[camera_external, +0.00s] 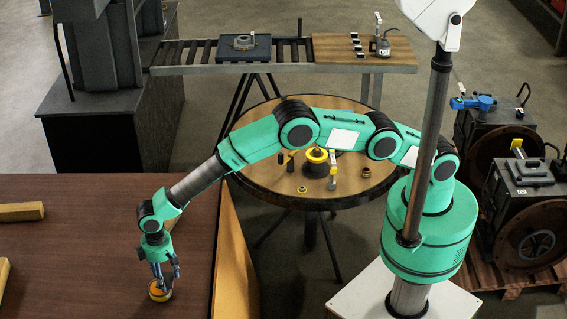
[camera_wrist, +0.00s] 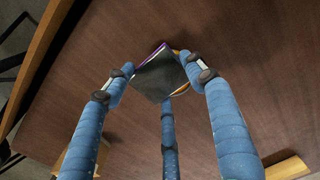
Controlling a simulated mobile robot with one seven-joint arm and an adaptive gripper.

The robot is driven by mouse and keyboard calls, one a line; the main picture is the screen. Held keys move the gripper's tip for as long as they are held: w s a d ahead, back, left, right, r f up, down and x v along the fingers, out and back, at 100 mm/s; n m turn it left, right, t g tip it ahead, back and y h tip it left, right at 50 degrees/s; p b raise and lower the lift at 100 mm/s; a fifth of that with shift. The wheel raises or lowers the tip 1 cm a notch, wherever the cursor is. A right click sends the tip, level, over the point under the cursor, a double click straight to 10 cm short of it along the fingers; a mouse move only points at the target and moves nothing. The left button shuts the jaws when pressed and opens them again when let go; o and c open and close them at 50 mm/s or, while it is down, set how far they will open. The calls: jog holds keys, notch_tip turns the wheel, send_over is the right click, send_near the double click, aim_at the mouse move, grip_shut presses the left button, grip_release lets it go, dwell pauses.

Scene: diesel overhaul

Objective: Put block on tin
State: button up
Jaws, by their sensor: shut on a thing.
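My gripper (camera_external: 164,277) is low over the brown table at the left, its blue fingers pointing down. In the wrist view, my gripper (camera_wrist: 158,77) is shut on a dark, flat-faced block (camera_wrist: 157,76) with a thin purple edge. A yellow round tin (camera_external: 159,293) is on the table directly below the fingers. In the wrist view, only a yellow edge of the tin (camera_wrist: 183,87) shows behind the block, which hides the rest. I cannot make out the block in the external view, nor tell whether it touches the tin.
The brown table (camera_external: 95,240) is clear around the tin. Yellow bars (camera_external: 20,212) lie at its left, and its raised wooden edge (camera_external: 235,260) is to the right. A round table (camera_external: 265,180) with small parts stands beyond, and a dark cabinet (camera_external: 90,130) stands behind.

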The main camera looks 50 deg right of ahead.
aim_at(160, 283)
jog(key=shift+f, duration=1.2)
jog(key=shift+f, duration=0.15)
jog(key=o, duration=1.3)
notch_tip(160, 283, up, 12)
jog(key=shift+r+p, duration=0.15)
jog(key=shift+p, duration=0.95)
